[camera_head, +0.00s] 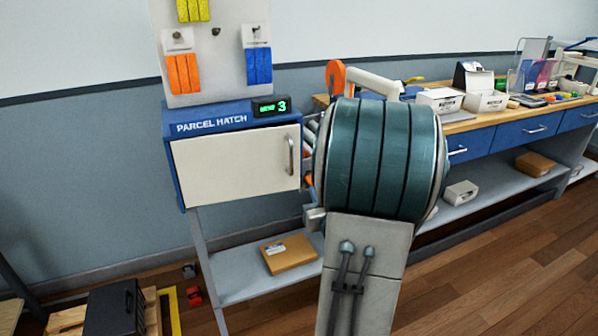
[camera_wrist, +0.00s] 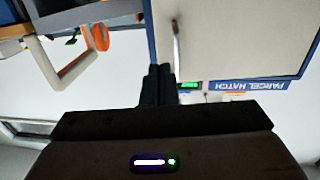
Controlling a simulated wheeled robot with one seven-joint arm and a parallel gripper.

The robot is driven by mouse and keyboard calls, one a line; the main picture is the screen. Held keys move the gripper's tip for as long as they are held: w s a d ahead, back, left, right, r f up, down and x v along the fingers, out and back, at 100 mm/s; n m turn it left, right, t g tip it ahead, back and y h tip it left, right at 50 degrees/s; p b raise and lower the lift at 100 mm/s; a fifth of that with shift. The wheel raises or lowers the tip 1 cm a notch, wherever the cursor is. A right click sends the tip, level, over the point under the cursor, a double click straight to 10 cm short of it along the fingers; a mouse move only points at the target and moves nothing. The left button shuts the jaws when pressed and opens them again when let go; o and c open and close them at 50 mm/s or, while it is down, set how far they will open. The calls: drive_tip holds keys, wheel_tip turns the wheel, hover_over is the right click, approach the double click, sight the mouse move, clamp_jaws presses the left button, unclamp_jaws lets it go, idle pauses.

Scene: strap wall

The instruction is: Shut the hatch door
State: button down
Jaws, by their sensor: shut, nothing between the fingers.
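The hatch door (camera_head: 235,165) is a cream panel in the blue parcel hatch box (camera_head: 180,188). It looks flush or nearly flush with the frame; I cannot tell whether a small gap remains. Its grey upright handle (camera_head: 291,155) is near the door's right edge. In the wrist view, which is upside down, the door (camera_wrist: 240,40) fills the upper right and the handle (camera_wrist: 177,45) shows just beyond my fingers. My gripper (camera_wrist: 158,72) is shut and empty, its tips close to the handle side; contact cannot be told. My arm hides the gripper in the head view.
A display (camera_head: 272,107) reading 3 sits on the hatch box. A strap board (camera_head: 215,60) stands above it. A workbench (camera_head: 500,125) with boxes and trays runs to the right. A parcel (camera_head: 289,253) lies on the shelf below. Wooden floor at lower right is clear.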

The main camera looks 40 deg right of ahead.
sight(296, 162)
drive_tip(key=p+x, duration=0.1)
drive_tip(key=x, duration=1.2)
drive_tip(key=shift+w, duration=0.35)
